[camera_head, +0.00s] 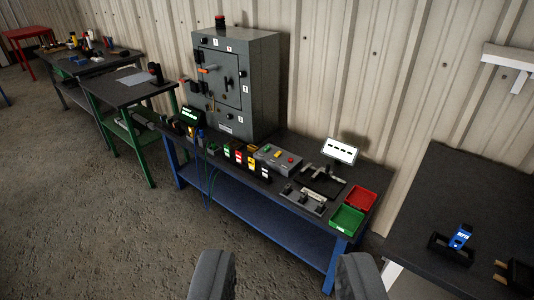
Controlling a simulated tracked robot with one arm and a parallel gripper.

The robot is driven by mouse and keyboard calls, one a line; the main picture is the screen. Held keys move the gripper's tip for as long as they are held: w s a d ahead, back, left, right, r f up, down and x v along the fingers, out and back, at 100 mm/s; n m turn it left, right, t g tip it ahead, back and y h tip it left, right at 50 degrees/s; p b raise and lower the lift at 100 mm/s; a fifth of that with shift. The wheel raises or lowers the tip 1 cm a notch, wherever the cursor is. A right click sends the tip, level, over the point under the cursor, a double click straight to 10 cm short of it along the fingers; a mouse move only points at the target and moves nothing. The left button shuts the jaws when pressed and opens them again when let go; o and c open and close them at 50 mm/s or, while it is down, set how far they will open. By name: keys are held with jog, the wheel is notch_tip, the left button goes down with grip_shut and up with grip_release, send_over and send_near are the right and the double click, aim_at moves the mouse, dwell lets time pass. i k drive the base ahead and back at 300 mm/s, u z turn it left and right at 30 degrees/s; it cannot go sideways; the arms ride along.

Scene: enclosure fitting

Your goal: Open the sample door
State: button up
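A grey metal cabinet (262,92) stands on the far end of the blue-framed bench, against the wall. On its front is a closed-looking door panel (220,77) with orange-tipped handles (208,69) at its left side and small numbered white labels. I cannot tell which part is labelled as the sample door. A red button (220,21) sits on top of the cabinet. My gripper (288,277) shows at the bottom edge, its two dark fingers wide apart with nothing between them. It is far from the cabinet, in front of the bench.
The bench (262,210) also holds several coloured blocks, a grey button box (277,159), a red bin (357,199), a green bin (346,219) and a small white sign (339,151). A dark table (480,205) stands at the right. The floor (90,225) at the left is clear.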

aim_at(219, 65)
jog(key=i, duration=1.8)
jog(key=u, duration=0.7)
jog(key=i, duration=1.7)
jog(key=z, duration=0.05)
